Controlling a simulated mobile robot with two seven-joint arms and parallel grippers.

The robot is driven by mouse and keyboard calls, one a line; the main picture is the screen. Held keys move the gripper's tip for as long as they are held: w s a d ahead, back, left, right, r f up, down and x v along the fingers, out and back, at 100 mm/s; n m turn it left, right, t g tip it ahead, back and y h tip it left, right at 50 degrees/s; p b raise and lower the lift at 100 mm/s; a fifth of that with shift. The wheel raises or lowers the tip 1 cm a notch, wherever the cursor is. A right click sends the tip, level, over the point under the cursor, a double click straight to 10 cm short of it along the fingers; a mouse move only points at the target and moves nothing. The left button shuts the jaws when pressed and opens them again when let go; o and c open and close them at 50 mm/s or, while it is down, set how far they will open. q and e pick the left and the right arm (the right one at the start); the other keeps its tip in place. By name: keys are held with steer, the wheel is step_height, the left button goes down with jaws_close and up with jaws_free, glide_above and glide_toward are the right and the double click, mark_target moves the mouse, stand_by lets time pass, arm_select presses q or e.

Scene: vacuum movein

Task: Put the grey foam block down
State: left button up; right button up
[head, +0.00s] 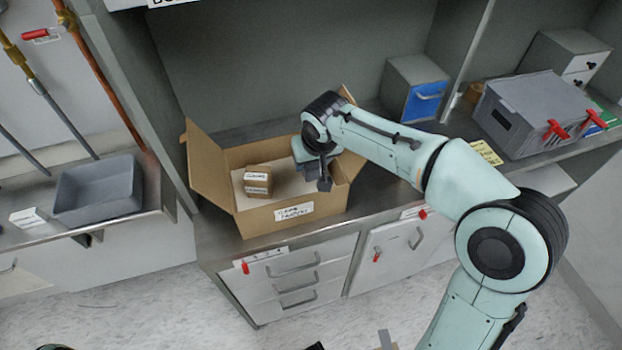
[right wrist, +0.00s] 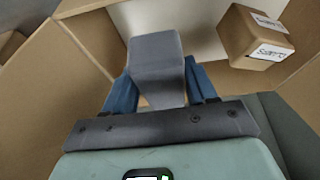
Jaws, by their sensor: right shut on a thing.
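The grey foam block (right wrist: 156,68) is between the two blue fingers of my right gripper (right wrist: 160,95) in the right wrist view. The gripper is shut on it. In the head view my right gripper (head: 316,170) reaches down into the right part of an open cardboard box (head: 300,209), and the block is hard to make out there. In the wrist view the box's walls (right wrist: 45,75) surround the block. I cannot tell whether the block touches the box floor. My left gripper does not show.
A small labelled carton (head: 258,179) sits in the box, left of my gripper; it also shows in the wrist view (right wrist: 240,35). A grey tray (head: 97,190) stands at the left. A blue-fronted box (head: 425,102) and a grey crate (head: 528,112) stand to the right.

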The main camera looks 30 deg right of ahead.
steer(key=shift+f+b, duration=0.35)
steer(key=shift+f, duration=2.85)
steer(key=shift+f, duration=0.2)
steer(key=o, duration=1)
steer(key=shift+r, duration=0.1)
steer(key=shift+r, duration=0.1)
steer(key=shift+r, duration=0.3)
steer(key=p+v, duration=0.1)
steer(key=v, duration=1)
steer(key=shift+s+r, duration=0.2)
steer(key=shift+s, duration=0.05)
